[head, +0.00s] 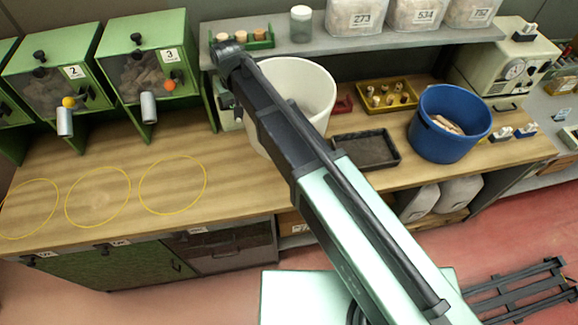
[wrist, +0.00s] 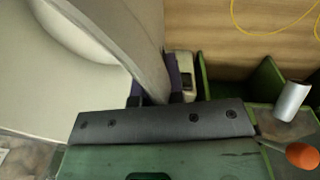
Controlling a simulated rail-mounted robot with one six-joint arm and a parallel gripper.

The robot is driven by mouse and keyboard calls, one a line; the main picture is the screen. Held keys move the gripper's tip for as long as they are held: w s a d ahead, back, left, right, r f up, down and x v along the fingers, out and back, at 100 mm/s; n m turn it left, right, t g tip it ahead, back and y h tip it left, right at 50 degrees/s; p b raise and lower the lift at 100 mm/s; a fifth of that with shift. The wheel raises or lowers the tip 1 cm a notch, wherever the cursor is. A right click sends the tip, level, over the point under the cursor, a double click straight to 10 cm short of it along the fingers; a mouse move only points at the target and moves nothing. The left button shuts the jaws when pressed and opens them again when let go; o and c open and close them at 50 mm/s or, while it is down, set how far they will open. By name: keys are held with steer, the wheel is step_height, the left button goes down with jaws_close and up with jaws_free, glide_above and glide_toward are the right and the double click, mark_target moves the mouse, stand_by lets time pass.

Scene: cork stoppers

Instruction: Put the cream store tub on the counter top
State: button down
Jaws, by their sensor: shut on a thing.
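The cream store tub (head: 312,82) is upright, or nearly so, near the middle of the head view, partly hidden behind my arm. In the wrist view its pale wall (wrist: 135,40) runs between my fingers and its body fills the upper left. My gripper (wrist: 156,97) is shut on the tub's wall. In the head view the gripper is mostly hidden at the tub's left side. The wooden counter top (head: 225,185) spreads below and to the left. I cannot tell whether the tub's base touches it.
A blue tub (head: 427,140) with corks, a black tray (head: 365,150) and a yellow tray (head: 388,84) stand to the right. Green dispensers (head: 140,55) line the left back. A grey shelf (head: 345,47) runs above. The counter with yellow rings (head: 173,211) at left is clear.

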step_height(320, 180, down, 20)
steer(key=b, duration=2)
steer(key=shift+f, duration=0.25)
steer(key=c, duration=1.2)
jaws_free()
steer(key=shift+r, duration=0.1)
steer(key=shift+c, duration=0.2)
step_height(320, 180, up, 12)
steer(key=p, duration=1.2)
steer(key=shift+s+a+r, duration=0.15)
steer(key=shift+s+a, duration=0.05)
steer(key=shift+a, duration=0.15)
